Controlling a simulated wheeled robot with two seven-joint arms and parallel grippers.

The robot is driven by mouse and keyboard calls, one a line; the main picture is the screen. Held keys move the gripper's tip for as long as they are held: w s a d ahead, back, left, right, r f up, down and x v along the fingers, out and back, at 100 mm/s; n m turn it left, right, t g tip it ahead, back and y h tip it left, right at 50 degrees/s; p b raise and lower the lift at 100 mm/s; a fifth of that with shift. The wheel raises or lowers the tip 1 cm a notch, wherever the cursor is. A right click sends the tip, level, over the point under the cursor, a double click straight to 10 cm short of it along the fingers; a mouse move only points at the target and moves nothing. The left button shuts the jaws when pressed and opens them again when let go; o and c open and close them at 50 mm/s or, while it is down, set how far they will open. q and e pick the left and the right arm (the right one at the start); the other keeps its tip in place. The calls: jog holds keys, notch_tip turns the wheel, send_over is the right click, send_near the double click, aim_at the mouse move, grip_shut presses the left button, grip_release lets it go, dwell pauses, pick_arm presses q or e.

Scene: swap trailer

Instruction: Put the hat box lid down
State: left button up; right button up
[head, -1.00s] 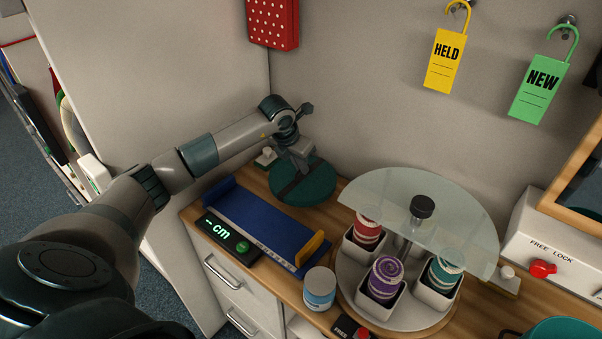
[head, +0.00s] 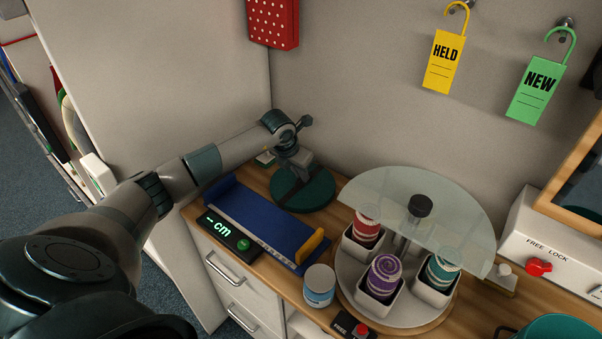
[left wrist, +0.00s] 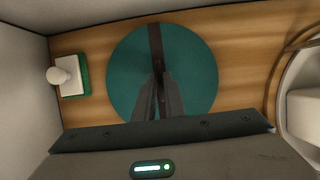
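The hat box lid (head: 318,195) is a round dark teal disc with a dark band across it. It is low at the back left of the wooden counter, near the wall corner. My left gripper (head: 301,177) is above it, pointing down. In the left wrist view the fingers (left wrist: 159,82) are close together on the band of the lid (left wrist: 195,75). I cannot tell whether the lid's underside touches the counter. My right gripper is in neither view. A teal round thing (head: 562,329) is cut off at the bottom right.
A blue measuring tray (head: 255,218) lies in front of the lid. A white knob on a green base (left wrist: 70,78) stands left of it. A carousel (head: 400,312) with yarn cups and a glass cover (head: 385,190) stands right, with a jar (head: 319,286) before it.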

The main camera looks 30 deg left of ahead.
pick_arm(q)
jog(key=shift+o, duration=1.2)
jog(key=shift+r, duration=0.2)
jog(key=shift+r, duration=0.25)
jog(key=b+v, duration=0.3)
jog(key=v, duration=0.8)
jog(key=shift+s+r+b, duration=0.15)
jog(key=shift+r+b, duration=0.05)
jog(key=shift+b, duration=0.1)
jog(key=shift+f, duration=0.1)
